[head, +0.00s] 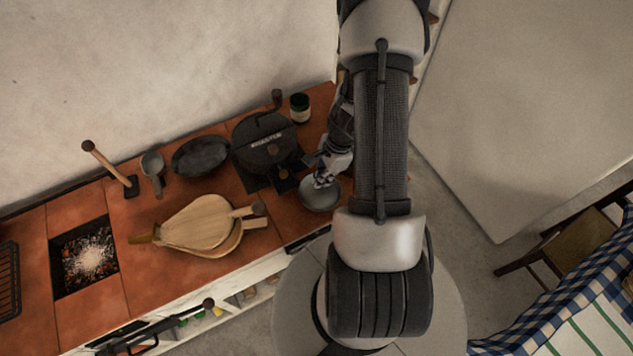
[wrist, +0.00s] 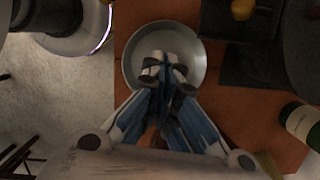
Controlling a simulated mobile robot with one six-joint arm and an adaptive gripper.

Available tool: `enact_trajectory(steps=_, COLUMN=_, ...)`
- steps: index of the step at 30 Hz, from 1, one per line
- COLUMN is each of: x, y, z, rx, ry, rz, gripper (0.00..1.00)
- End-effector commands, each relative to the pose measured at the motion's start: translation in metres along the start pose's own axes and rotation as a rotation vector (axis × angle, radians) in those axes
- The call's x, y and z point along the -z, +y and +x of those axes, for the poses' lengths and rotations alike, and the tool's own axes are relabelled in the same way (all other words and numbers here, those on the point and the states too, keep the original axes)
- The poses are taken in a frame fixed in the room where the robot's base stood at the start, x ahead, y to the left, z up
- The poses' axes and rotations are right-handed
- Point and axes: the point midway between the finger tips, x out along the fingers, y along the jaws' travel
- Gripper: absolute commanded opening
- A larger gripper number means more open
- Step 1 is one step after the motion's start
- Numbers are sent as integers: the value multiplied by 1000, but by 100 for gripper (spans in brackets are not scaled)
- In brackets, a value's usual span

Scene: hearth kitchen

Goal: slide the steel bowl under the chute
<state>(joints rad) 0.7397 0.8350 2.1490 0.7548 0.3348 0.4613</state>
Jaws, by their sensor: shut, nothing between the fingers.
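The steel bowl (head: 318,203) sits on the terracotta counter near its right front part, beside the black drum-shaped machine (head: 266,145). It also shows in the wrist view (wrist: 138,62), upright, with no contents visible. My gripper (head: 322,181) is shut and empty, with its fingertips over the bowl in the wrist view (wrist: 165,72). I cannot tell whether the fingers touch the bowl's inside. The chute is not clear; a dark part with a brass knob (wrist: 242,9) lies right of the bowl in the wrist view, apart from it.
Wooden bellows (head: 200,224), a dark oval pan (head: 200,155), a small cup (head: 153,165) and a wooden-handled tool (head: 105,164) lie to the left. An ember pit (head: 84,262) is at far left. The counter's front edge is near the bowl.

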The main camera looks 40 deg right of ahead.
Motion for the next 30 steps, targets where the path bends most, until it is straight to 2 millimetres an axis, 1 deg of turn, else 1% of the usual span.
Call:
enact_trajectory(steps=1, x=0, y=1, z=11, rx=-3, ry=-1, rz=0, gripper=0)
enact_trajectory(steps=9, x=0, y=1, z=62, rx=-3, ry=-1, rz=-3, gripper=0)
enact_trajectory(steps=12, x=0, y=1, z=76, rx=-3, ry=-1, rz=-4, gripper=0)
enact_trajectory(steps=15, x=0, y=0, z=86, rx=-2, ry=0, rz=-5, gripper=0)
enact_trajectory(steps=20, x=-1, y=0, z=92, rx=-1, ry=0, rz=-5, gripper=0)
enact_trajectory(steps=30, x=-1, y=0, z=91, rx=-1, ry=0, rz=-5, gripper=0)
